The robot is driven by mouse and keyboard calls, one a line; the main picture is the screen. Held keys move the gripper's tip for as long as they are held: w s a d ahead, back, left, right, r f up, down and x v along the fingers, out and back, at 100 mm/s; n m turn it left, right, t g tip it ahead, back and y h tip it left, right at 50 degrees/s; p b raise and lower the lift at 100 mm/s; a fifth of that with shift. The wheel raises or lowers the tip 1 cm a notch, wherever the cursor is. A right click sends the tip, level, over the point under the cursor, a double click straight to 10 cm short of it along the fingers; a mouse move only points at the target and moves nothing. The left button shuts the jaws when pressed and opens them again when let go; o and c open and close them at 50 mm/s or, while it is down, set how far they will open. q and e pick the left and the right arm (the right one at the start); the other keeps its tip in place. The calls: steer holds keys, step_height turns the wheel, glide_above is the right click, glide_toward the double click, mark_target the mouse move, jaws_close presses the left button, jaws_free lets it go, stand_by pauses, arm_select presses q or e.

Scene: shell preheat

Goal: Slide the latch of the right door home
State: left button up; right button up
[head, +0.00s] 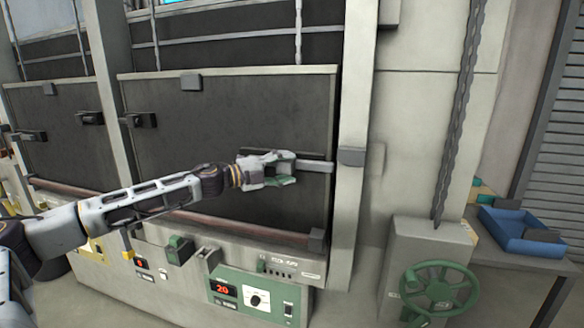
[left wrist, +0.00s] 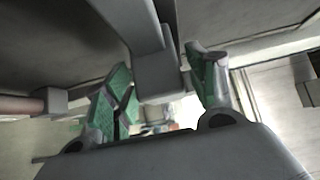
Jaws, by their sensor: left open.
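The right door (head: 200,105) is a dark panel, down in its frame. Its latch bar (head: 316,166) runs sideways near the door's right edge and points at a grey keeper (head: 351,157) on the post. The bar's tip ends close to the keeper; I cannot tell whether it enters it. My left gripper (head: 291,168) is open at the bar's left part and hides the latch handle in the head view. In the left wrist view, a grey latch block (left wrist: 156,76) stands between the spread green fingers (left wrist: 162,88); contact is unclear. My right gripper is out of view.
A control panel with a red display (head: 223,290) lies below the door. A green handwheel (head: 440,288) stands at the right, with a blue tray (head: 520,232) on a table beyond. A chain (head: 458,120) hangs right of the post. The left door (head: 55,125) is beside this one.

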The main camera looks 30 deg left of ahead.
arm_select(q)
steer(key=shift+w+d, duration=0.1)
steer(key=shift+r, duration=0.1)
steer(key=shift+c, duration=0.2)
jaws_close()
